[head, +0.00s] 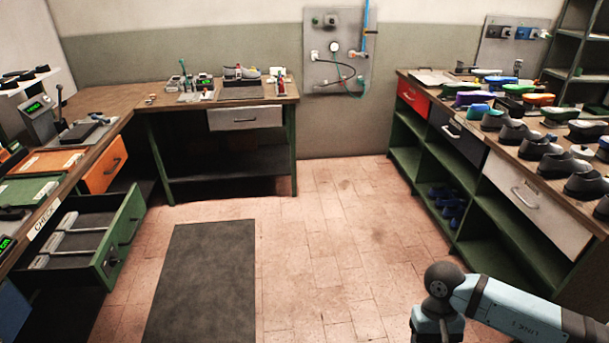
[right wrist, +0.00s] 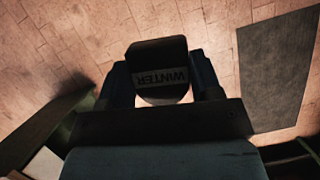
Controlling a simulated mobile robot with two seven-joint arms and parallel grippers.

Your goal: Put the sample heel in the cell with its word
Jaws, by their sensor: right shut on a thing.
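The sample heel (right wrist: 158,52) is a dark block with a pale label reading WINTER, upside down in the right wrist view. My right gripper (right wrist: 161,88) is shut on it, with a finger on either side, above the tiled floor. In the head view my right arm comes in at the bottom right; its gripper and the heel are out of that picture. The open green drawer (head: 128,229) at the left has pale grey dividers (head: 80,232) across its inside, forming cells. Small pale tags sit at the dividers' left ends; their words are too small to read. My left gripper is not in view.
A left bench (head: 105,113) carries a sign reading CHECK (head: 44,220) by the open drawer. A dark mat (head: 202,285) lies on the floor. A right bench (head: 555,200) holds rows of shoes. A back bench (head: 220,97) holds tools. The floor between is clear.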

